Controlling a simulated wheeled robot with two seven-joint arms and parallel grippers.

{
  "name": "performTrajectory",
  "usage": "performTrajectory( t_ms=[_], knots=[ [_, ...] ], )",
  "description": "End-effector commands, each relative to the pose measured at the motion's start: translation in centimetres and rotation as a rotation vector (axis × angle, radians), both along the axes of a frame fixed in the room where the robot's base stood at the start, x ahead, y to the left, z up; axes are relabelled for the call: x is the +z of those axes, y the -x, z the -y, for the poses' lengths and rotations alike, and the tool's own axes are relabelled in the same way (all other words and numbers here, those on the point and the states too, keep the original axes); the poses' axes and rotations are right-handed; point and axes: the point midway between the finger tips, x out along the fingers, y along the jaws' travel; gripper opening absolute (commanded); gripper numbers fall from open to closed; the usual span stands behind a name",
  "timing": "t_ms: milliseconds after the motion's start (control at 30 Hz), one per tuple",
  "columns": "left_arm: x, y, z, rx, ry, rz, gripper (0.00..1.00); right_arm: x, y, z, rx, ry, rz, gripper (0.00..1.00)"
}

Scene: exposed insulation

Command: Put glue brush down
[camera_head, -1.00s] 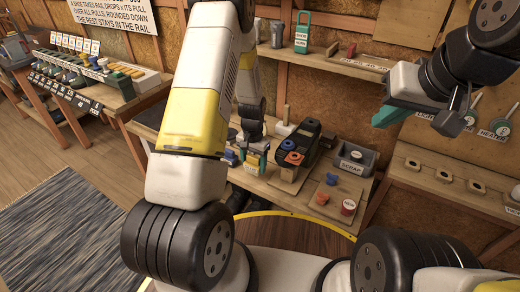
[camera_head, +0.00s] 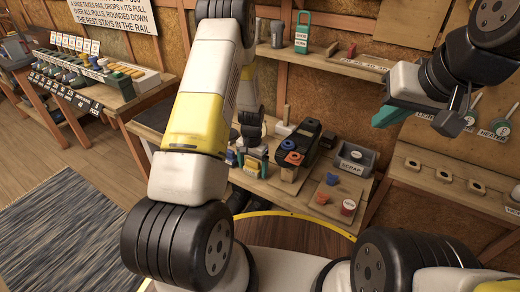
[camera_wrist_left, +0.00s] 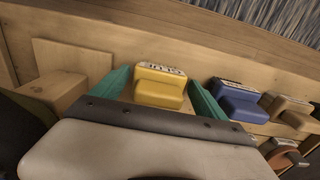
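I cannot make out a glue brush in either view. My left gripper (camera_head: 253,162) is low over the workbench (camera_head: 285,195), its teal fingers pointing down. In the left wrist view, the two fingers of the left gripper (camera_wrist_left: 160,92) are spread apart. A yellow block (camera_wrist_left: 160,86) with a small label shows between them, with slight gaps at its sides; it also shows in the head view (camera_head: 248,175). My right gripper (camera_head: 407,115) is raised at the right, away from the bench, its teal fingers seemingly apart and nothing visible in them.
A blue block (camera_wrist_left: 236,98) and a tan block (camera_wrist_left: 288,110) stand in a row to the right of the yellow one. The rug side is open floor.

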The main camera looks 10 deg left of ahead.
Motion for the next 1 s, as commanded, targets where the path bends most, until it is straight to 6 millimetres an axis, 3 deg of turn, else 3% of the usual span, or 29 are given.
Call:
performTrajectory(
  t_ms=[267, 433, 800, 1000],
  knots=[
    [0.0, 0.0, 0.0, 0.000, 0.000, 0.000, 0.85, 0.0, 0.0, 0.0, 0.000, 0.000, 0.000, 0.00],
    [1.2, 0.0, 0.0, 0.000, 0.000, 0.001, 0.85, 0.0, 0.0, 0.0, 0.000, 0.000, 0.000, 0.00],
    [8.9, -0.1, 0.0, 0.000, 0.001, 0.003, 0.85, 0.0, 0.0, 0.0, 0.000, 0.000, 0.000, 0.00],
    [11.6, 0.0, 0.0, -0.001, 0.000, 0.001, 0.85, 0.0, 0.0, 0.0, 0.000, 0.000, 0.000, 0.00]
  ],
)
